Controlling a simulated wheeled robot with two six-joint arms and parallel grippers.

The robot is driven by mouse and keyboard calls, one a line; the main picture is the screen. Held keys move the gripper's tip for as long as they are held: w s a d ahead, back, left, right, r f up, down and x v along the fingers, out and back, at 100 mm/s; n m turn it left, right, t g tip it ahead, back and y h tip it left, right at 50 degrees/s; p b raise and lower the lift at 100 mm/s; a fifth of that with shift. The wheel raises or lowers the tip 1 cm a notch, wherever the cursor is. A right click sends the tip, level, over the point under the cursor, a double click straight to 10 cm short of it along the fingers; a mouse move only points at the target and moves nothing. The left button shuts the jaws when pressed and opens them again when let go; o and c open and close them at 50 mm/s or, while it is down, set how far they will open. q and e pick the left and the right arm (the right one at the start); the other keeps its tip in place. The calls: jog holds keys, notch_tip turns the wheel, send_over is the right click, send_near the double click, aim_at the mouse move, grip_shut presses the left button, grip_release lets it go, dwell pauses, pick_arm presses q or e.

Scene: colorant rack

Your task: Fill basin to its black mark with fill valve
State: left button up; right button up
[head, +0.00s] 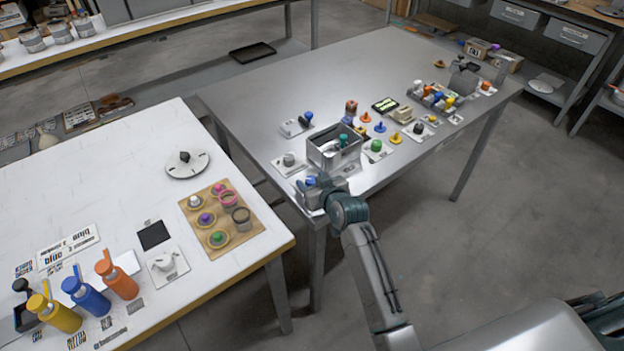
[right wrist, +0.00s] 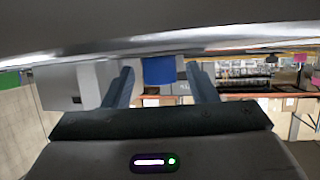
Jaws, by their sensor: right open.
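The basin (head: 350,159) is an open grey metal box near the front edge of the steel table. Its black mark and water level cannot be made out. My right gripper (head: 316,185) is at the table's front corner, just in front of the basin. A blue valve handle (head: 310,181) is at its fingers. In the right wrist view, the blue handle (right wrist: 158,70) shows between the two spread fingers of my right gripper (right wrist: 162,82); contact cannot be told. A second blue-knobbed fitting (head: 307,117) is behind the basin. No readable label shows which is the fill valve. My left gripper is not in view.
A grey knob on a white plate (head: 288,160) is left of the basin. A white table (head: 110,190) with bottles stands at the left, across a gap.

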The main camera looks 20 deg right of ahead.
jog(key=shift+w+f, duration=0.2)
jog(key=shift+w, duration=0.15)
jog(key=shift+c, duration=0.4)
jog(key=c, duration=0.9)
jog(key=shift+a+r+m+h+p, duration=0.2)
jog(key=shift+m+h+p, duration=0.45)
jog(key=shift+p, duration=0.6)
jog(key=shift+f+m+h, duration=0.1)
jog(key=shift+m+h, duration=0.35)
jog(key=shift+h, duration=0.2)
jog(key=shift+f+m+h+b, duration=0.2)
jog(key=shift+m+h+b, duration=0.2)
jog(key=shift+m+h, duration=0.25)
jog(key=shift+r+m+h, duration=0.1)
jog(key=shift+m+h, duration=0.15)
jog(key=shift+h, duration=0.2)
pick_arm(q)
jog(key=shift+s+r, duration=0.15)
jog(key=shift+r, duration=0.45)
pick_arm(e)
jog(key=shift+d, duration=0.1)
